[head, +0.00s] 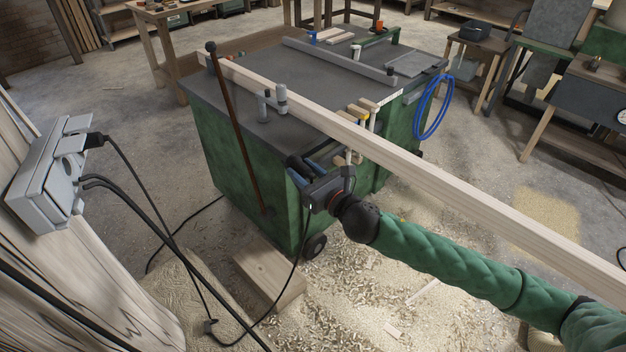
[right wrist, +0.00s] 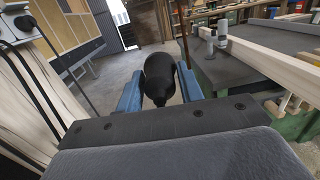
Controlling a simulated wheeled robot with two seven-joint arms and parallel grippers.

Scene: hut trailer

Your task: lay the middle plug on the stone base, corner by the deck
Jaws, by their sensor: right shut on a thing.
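My right gripper (head: 312,180) is shut on a black plug, held in the air in front of the green cabinet. In the right wrist view the plug (right wrist: 158,75) sits between the two blue fingers (right wrist: 160,92). A black cable (head: 297,250) hangs from the gripper to the floor. A grey socket box (head: 45,180) on the pale wood at the left has a black plug (head: 97,139) in its upper side and black cables at its lower side. I cannot clearly pick out a stone base or a deck. My left gripper is not in view.
The green cabinet (head: 225,150) has a dark grey top (head: 300,75). A long pale beam (head: 430,175) runs across it and out to the right, above my right arm. A brown rod (head: 235,130) leans on the cabinet. A wooden block (head: 262,270) and shavings lie on the floor.

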